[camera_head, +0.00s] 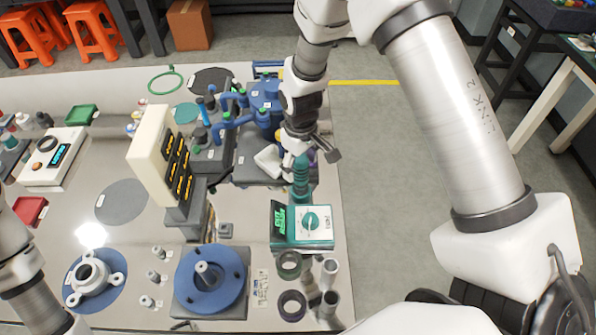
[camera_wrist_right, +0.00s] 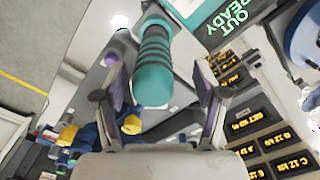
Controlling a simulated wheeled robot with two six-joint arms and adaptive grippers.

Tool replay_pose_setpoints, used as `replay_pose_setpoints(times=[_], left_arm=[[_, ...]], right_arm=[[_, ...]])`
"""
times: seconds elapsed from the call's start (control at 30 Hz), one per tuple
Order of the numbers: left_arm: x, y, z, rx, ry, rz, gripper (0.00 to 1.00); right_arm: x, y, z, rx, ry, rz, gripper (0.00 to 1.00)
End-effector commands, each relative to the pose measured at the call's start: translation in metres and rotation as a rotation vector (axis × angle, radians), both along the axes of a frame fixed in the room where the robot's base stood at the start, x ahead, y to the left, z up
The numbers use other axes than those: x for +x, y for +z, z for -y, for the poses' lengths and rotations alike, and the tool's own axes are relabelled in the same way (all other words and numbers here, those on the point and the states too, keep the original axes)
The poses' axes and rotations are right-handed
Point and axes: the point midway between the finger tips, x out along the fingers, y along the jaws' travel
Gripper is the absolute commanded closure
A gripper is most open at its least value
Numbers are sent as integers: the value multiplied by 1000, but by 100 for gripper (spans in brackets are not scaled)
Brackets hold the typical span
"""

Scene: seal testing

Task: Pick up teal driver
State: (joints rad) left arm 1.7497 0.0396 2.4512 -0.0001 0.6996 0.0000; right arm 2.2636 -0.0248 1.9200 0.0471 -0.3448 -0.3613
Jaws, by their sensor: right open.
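The teal driver (camera_head: 301,180) has a ribbed teal handle and stands roughly upright behind the teal-and-white tester box in the head view. My right gripper (camera_head: 308,154) is over its top end. In the right wrist view the teal driver (camera_wrist_right: 153,68) lies between the two open fingers of my right gripper (camera_wrist_right: 162,82), with gaps on both sides. The driver's lower end is partly hidden by the tester box. My left arm shows at the lower left of the head view, but its gripper is out of the picture.
The tester box (camera_head: 318,243) with a green display is just in front of the driver. A blue pump-like assembly (camera_head: 264,98) and a white panel with yellow displays (camera_head: 152,148) stand to the left. Grey cylinders (camera_head: 329,272) and rings are near the front edge. Floor lies to the right.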

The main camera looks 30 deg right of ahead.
Motion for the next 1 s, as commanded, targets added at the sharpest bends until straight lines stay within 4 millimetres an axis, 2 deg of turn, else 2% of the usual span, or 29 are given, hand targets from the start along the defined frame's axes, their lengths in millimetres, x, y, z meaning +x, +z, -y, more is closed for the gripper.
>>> replay_pose_setpoints(times=[0.17, 0.27, 0.5, 0.57, 0.7, 0.73, 1.0], left_arm=[[1, 14, 0, 0, 0, 2, 54], [1, 15, 0, 0, 0, 2, 54], [1, 14, 0, 0, 0, 2, 54], [1, 14, 0, 0, 0, 2, 54], [1, 14, 0, 0, 0, 2, 54], [1, 14, 0, 0, 0, 2, 54], [1, 14, 0, 0, 0, 2, 54]], right_arm=[[-1, -28, 8, 1, -1, -3, 29], [-1, -44, 7, 0, 0, -2, 29], [0, -50, 7, -1, 0, 1, 29], [0, -50, 7, -1, -1, 1, 47], [0, -50, 7, -1, -1, 1, 96], [0, -50, 7, -1, 0, 1, 100], [1, -49, 7, 0, 0, 3, 100]])
